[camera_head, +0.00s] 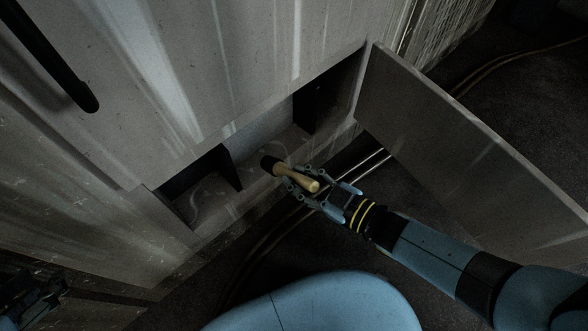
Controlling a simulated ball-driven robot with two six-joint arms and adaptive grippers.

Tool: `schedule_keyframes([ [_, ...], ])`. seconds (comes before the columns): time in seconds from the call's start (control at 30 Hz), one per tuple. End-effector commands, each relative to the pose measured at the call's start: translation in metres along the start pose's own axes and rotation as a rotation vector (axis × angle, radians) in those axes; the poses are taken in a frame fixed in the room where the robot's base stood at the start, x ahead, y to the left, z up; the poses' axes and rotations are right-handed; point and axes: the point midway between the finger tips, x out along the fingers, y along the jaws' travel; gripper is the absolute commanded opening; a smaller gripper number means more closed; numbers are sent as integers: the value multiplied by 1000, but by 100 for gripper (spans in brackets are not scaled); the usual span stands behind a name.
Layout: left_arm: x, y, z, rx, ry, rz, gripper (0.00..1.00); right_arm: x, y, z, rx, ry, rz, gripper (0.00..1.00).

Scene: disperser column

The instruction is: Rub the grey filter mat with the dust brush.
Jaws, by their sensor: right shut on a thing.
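The dust brush (297,179) has a pale wooden handle and a dark head. My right gripper (304,184) is shut on its handle, with the head pointing up-left toward the low opening in the column. The grey filter mat (262,130) appears to be the lighter grey surface inside that opening, between two dark upright pieces. The brush head is in front of the opening's lower edge; I cannot tell whether it touches anything. My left gripper (32,298) shows dark at the lower left corner, away from the opening, and its jaws are unclear.
A metal door (465,150) hangs wide open to the right of the opening, close to my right arm. A dark bar handle (50,55) sticks out at the upper left. Cables (500,60) run over the dark floor.

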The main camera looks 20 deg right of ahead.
Motion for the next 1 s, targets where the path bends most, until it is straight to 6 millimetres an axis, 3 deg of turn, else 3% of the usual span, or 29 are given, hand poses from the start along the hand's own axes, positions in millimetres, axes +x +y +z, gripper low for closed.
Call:
schedule_keyframes([
  [0.3, 0, 0, 0, 0, 0, 0, 29, -2, 0, 0, 0, 0, 0, 0],
  [0.63, -3, 0, -4, 0, 4, 0, 29, -27, -5, 4, 1, 1, 0, 0],
  [1.0, -2, 0, -4, 0, 4, 0, 29, -29, -6, 5, 0, 1, 0, 0],
])
